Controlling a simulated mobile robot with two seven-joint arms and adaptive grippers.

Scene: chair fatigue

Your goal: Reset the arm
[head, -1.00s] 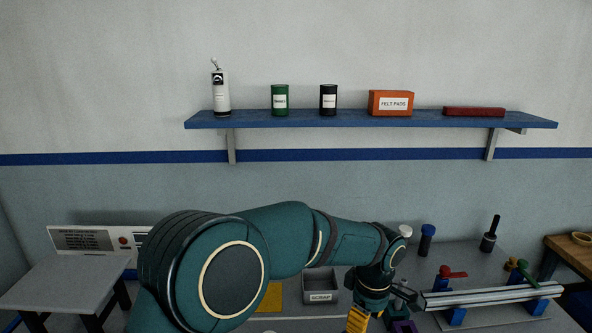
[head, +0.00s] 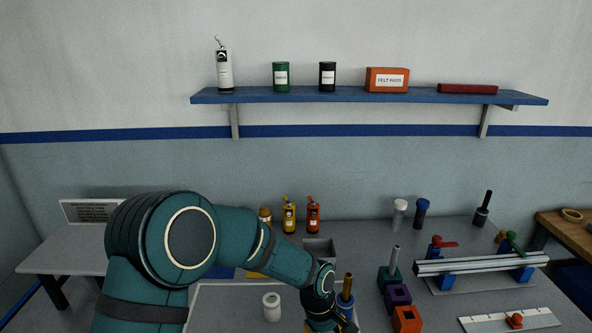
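My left arm (head: 190,235), teal with dark bands, comes in from the lower left and reaches across the worktable toward the bottom centre. My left gripper (head: 343,326) is low at the bottom edge of the head view, partly cut off and small, so I cannot tell how its fingers stand. It is beside a blue block with a brass-coloured post (head: 348,285). A white cylinder (head: 271,307) stands to the left of the gripper. My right gripper is not in view.
Green, purple and orange blocks (head: 407,319) stand right of the gripper. A metal rail on blue clamps (head: 480,263) lies further right. Yellow and red bottles (head: 313,216) and a grey bin (head: 319,249) stand behind the arm. A blue shelf (head: 360,95) hangs above.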

